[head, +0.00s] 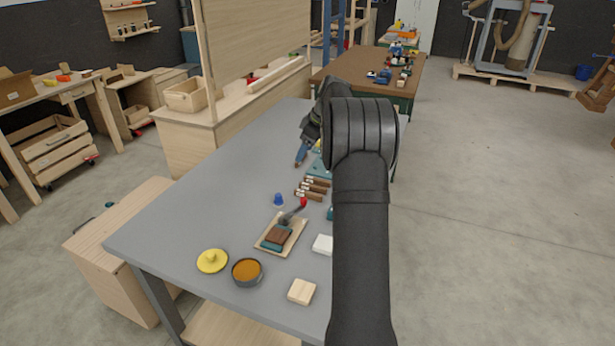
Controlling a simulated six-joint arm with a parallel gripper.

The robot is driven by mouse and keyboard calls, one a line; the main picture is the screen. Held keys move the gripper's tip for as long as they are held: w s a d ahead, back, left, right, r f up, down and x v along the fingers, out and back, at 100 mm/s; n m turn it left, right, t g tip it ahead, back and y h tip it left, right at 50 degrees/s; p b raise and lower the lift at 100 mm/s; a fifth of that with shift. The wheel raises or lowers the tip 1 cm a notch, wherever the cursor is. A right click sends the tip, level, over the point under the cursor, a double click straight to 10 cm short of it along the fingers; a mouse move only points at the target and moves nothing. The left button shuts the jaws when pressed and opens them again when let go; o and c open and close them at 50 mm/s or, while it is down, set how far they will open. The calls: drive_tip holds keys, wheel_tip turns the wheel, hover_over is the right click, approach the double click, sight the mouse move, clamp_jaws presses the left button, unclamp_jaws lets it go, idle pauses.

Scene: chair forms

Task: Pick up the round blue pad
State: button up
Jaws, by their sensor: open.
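A small blue rounded piece (278,199) stands on the grey table (190,212), left of the brown-and-white blocks. It looks more like a small cap than a flat pad, and I cannot tell if it is the round blue pad. No other round blue pad shows clearly. My gripper (301,158) is over the far part of the table, beyond the blocks and well apart from the blue piece. It is open, its fingertips small in view, and I see nothing held. My arm hides part of the table's right side.
A tray (295,238) holds a brown-and-teal block and a red-tipped tool. Near the front are a yellow lidded disc (212,261), a dark bowl with orange contents (247,271), a wooden block (302,291) and a white block (323,244). The table's left side is clear.

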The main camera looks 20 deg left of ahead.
drive_tip(key=n+t+h, duration=0.4)
drive_tip(key=n+h, duration=0.2)
drive_tip(key=n, duration=0.9)
approach(277, 195)
drive_tip(key=x, duration=0.6)
drive_tip(key=shift+s+d+f, duration=0.15)
drive_tip(key=shift+s+d, duration=0.1)
drive_tip(key=shift+d, duration=0.05)
drive_tip(key=x, duration=0.5)
drive_tip(key=shift+w+a, duration=0.2)
drive_tip(key=shift+a, duration=0.1)
drive_tip(key=c, duration=1.1)
drive_tip(key=shift+o, duration=0.2)
